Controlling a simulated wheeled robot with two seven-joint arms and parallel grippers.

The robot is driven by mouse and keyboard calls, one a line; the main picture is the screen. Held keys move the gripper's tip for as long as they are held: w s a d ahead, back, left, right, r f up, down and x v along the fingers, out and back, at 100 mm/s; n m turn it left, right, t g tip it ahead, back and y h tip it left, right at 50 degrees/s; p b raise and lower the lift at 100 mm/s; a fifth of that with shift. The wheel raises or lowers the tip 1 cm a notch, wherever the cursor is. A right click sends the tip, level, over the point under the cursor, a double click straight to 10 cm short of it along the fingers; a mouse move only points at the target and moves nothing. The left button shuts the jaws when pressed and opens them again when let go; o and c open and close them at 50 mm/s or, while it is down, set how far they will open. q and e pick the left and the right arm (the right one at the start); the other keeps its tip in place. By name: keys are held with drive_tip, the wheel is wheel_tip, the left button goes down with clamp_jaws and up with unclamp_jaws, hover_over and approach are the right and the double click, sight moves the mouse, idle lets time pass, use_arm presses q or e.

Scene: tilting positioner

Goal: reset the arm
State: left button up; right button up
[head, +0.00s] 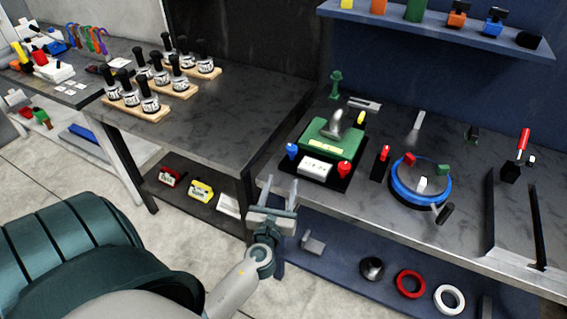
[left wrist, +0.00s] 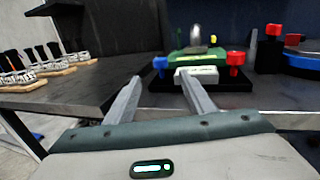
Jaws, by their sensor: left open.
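My left gripper (head: 272,196) is open and empty. It is in front of the workbench edge, with its two fingers pointing toward the bench. In the left wrist view its fingers (left wrist: 158,96) are spread apart, with nothing between them. Beyond the fingertips, apart from them, stands a green device (head: 331,139) with a grey upright piece on top, on a black base. It carries blue and red knobs at its front and a white label block; it also shows in the left wrist view (left wrist: 196,57). My right gripper is in neither view.
A blue round turntable (head: 398,187) with a black handle stands to the right of the green device. Wooden racks of bottles (head: 141,109) stand on the left table (head: 225,120). A lower shelf holds a red ring (head: 410,284) and a white ring (head: 449,299). A wall shelf (head: 455,37) is above.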

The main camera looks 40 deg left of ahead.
use_arm(q)
drive_tip(key=shift+f, duration=0.1)
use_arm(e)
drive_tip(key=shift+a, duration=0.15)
use_arm(q)
drive_tip(key=shift+a, duration=0.1)
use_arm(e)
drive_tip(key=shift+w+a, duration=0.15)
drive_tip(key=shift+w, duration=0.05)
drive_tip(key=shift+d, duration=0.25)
